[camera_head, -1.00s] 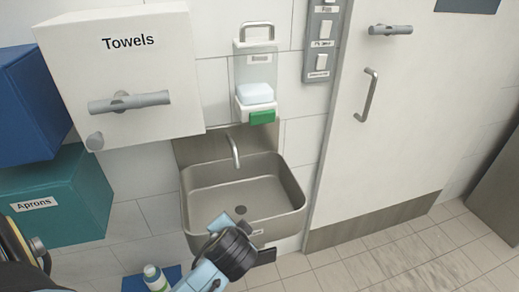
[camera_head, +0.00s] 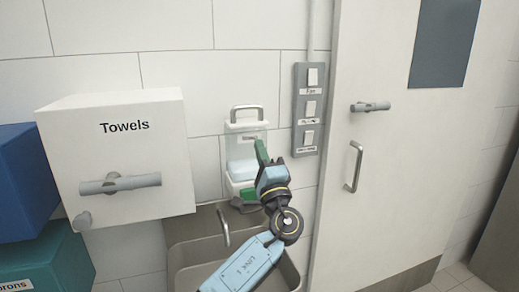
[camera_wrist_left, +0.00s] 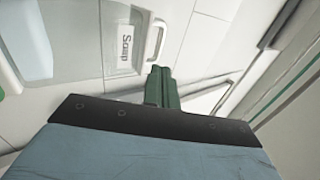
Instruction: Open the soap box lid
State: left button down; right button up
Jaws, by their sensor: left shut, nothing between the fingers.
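The soap box (camera_head: 233,142) hangs on the wall above the sink, with a clear front, a pale block inside and a green part (camera_head: 238,202) at its bottom. Its lid handle (camera_head: 247,108) is a grey metal loop at the top, and the lid looks closed. In the left wrist view the "Soap" label (camera_wrist_left: 125,48) and the handle (camera_wrist_left: 157,40) show close by. My left gripper (camera_head: 261,153) is in front of the box's right side, below the handle. Its green fingers (camera_wrist_left: 161,86) are shut and empty, apart from the handle. My right gripper is not in view.
The Towels box (camera_head: 115,190) juts out to the left of the soap box. A switch panel (camera_head: 308,112) is just right of it, then a door with handles (camera_head: 355,167). The sink (camera_head: 190,228) with its tap (camera_head: 222,225) lies below, partly behind my arm.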

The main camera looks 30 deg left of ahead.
aim_at(249, 118)
pick_arm(q)
jog(key=p+x, duration=0.2)
jog(key=x, duration=0.9)
jog(key=shift+f+p, duration=0.1)
jog(key=shift+p, duration=0.2)
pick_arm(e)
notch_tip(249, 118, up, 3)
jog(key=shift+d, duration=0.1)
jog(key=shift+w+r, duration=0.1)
